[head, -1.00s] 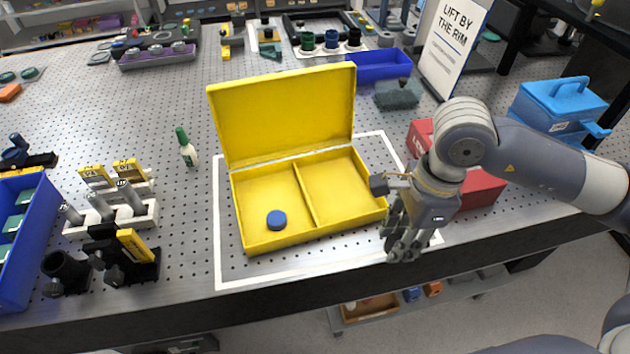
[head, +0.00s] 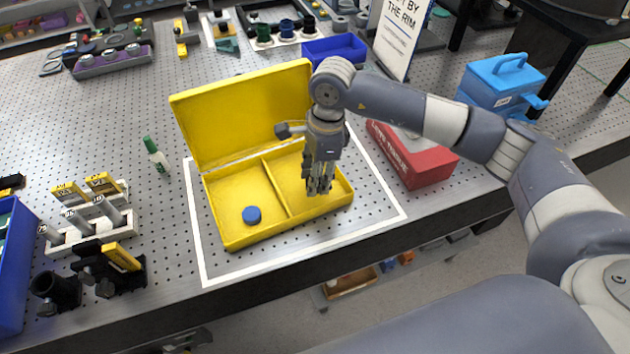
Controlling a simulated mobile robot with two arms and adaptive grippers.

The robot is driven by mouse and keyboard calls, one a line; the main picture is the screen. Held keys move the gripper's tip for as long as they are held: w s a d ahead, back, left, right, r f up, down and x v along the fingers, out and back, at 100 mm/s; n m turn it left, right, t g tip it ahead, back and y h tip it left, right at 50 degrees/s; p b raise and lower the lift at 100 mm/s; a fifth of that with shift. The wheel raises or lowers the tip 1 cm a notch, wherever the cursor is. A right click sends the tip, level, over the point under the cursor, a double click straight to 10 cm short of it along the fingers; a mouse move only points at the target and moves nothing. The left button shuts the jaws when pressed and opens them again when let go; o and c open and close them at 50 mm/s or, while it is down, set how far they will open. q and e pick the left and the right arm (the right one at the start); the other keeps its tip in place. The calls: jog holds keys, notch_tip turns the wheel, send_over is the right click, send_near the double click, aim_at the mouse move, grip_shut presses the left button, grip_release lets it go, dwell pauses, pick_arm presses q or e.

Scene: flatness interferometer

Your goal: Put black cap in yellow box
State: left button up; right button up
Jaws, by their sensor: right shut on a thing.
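The yellow box (head: 232,232) stands open on the bench, its lid (head: 240,115) tilted up at the back. A divider splits it into left and right compartments. A blue cap (head: 251,215) lies in the left one. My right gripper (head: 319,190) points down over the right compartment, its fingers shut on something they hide. I cannot make out a black cap there. The gripper covers part of the right compartment, and its height above the floor of the box is hard to tell. My left gripper is out of view.
A white outline surrounds the box. A red box (head: 420,165) is close on its right, with a blue case (head: 500,82) beyond. Green, blue and black round parts (head: 308,25) stand at the back.

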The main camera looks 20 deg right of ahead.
notch_tip(320, 180, down, 3)
jog(key=shift+w+a+f+p, duration=0.1)
jog(key=shift+p, duration=0.85)
jog(key=shift+f, duration=0.1)
jog(key=shift+f, duration=0.1)
jog(key=shift+f+b, duration=0.15)
jog(key=shift+b, duration=0.15)
jog(key=o, duration=0.4)
